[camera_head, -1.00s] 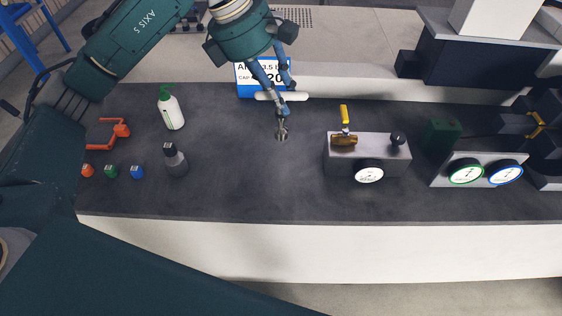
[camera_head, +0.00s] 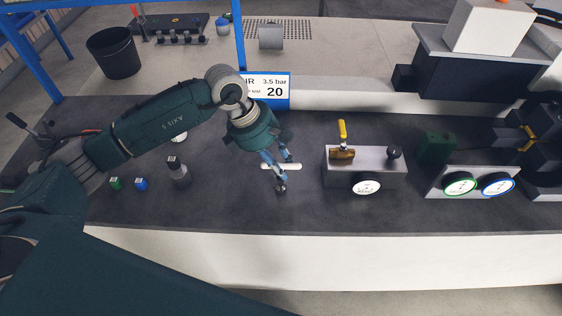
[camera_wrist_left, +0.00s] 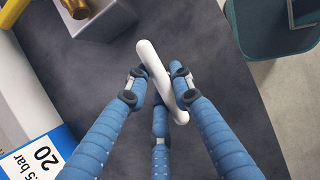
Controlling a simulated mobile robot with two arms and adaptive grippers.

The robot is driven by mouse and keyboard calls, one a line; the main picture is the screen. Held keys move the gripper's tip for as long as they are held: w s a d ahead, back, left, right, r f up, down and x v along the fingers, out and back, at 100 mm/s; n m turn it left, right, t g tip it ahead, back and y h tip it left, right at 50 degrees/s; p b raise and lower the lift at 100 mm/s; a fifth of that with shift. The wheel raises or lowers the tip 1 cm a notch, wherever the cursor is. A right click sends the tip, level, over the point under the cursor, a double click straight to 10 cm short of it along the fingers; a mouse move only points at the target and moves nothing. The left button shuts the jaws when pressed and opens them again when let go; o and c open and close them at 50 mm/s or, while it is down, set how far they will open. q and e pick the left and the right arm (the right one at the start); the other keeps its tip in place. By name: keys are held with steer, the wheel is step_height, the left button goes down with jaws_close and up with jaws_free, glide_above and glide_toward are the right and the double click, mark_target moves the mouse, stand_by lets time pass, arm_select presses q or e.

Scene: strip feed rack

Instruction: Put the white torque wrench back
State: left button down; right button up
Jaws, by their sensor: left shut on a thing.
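The white torque wrench shows in the head view as a short white bar (camera_head: 291,166) across the fingers of my left gripper (camera_head: 279,167). In the left wrist view the white bar (camera_wrist_left: 153,66) lies aslant between the blue fingers of the same gripper (camera_wrist_left: 160,90), which are shut on it. A small grey piece (camera_head: 280,188) shows just below the fingers; I cannot tell whether it belongs to the wrench or the gripper. The gripper is over the dark bench top, left of the grey valve block. My right gripper is not in view.
The valve block (camera_head: 366,166) with a yellow lever and gauge stands to the right. Two more gauges (camera_head: 472,184) are further right. A blue-edged sign (camera_head: 270,92) stands behind. A dark bottle (camera_head: 178,173) and small capped items (camera_head: 141,184) are left. Bare bench lies in front.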

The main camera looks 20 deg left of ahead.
arm_select(q)
steer(key=shift+f+b, duration=0.2)
steer(key=shift+b, duration=0.1)
steer(key=c, duration=1.5)
jaws_free()
steer(key=shift+r, duration=0.1)
steer(key=shift+r, duration=0.25)
steer(key=b+v, duration=0.2)
steer(key=v, duration=0.8)
steer(key=shift+a+r+b, duration=0.1)
steer(key=shift+r+b, duration=0.15)
steer(key=shift+b, duration=0.1)
steer(key=shift+s+a+r, duration=0.15)
steer(key=shift+a+r, duration=0.1)
steer(key=shift+r, duration=0.3)
